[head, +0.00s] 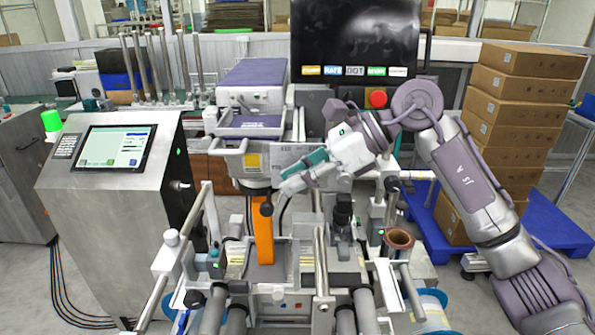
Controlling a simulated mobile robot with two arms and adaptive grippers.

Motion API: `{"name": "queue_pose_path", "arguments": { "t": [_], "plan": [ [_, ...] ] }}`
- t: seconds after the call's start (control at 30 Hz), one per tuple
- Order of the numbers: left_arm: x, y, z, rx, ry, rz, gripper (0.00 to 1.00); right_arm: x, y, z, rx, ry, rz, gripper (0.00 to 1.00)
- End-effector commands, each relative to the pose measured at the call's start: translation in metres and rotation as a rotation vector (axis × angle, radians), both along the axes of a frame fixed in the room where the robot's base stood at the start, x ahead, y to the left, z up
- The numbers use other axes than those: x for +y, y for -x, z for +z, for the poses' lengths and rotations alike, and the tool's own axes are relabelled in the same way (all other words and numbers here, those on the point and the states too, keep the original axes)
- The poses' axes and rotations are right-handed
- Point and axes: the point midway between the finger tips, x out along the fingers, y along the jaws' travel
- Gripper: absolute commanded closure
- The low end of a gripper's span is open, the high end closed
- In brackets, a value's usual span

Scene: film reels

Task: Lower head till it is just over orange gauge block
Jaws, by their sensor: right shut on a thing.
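A tall orange block (263,238) stands upright in the middle of the machine, under the head (254,160), a grey-white unit with a yellow label. The block's upper end is close to the dark underside of the head. The black knob and my gripper partly cover that place, so I cannot tell the gap. My right gripper (280,192) reaches in from the right and is shut at a crank handle with a black knob (266,209), just below the head's front. The exact contact is small and hard to see. My left gripper is not in view.
A control cabinet with a screen (114,148) stands at the left. A dark monitor (355,40) is behind my right arm. Metal posts and rollers (321,262) surround the block. A brown reel core (399,240) is at the right. Stacked cartons (515,115) stand on a blue pallet (560,228).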

Motion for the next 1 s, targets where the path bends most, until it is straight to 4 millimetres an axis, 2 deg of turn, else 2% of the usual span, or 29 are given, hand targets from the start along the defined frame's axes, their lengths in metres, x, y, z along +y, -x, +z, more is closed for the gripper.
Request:
{"name": "queue_pose_path", "arguments": {
  "t": [0.03,0.47,0.5,0.6,1.0],
  "plan": [
    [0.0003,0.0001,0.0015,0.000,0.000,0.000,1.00,0.0015,0.0022,0.0050,-0.005,0.001,0.007,1.00],
    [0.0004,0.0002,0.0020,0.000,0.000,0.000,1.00,0.0020,0.0020,0.0074,-0.009,0.006,0.006,1.00],
    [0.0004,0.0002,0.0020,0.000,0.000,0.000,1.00,0.0020,0.0019,0.0076,-0.009,0.005,0.006,0.72],
    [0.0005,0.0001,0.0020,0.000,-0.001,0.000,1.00,0.0019,0.0016,0.0071,-0.009,0.007,0.005,0.58],
    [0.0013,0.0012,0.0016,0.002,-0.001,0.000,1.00,0.0009,0.0004,0.0033,-0.004,0.012,0.001,0.58]
  ]
}}
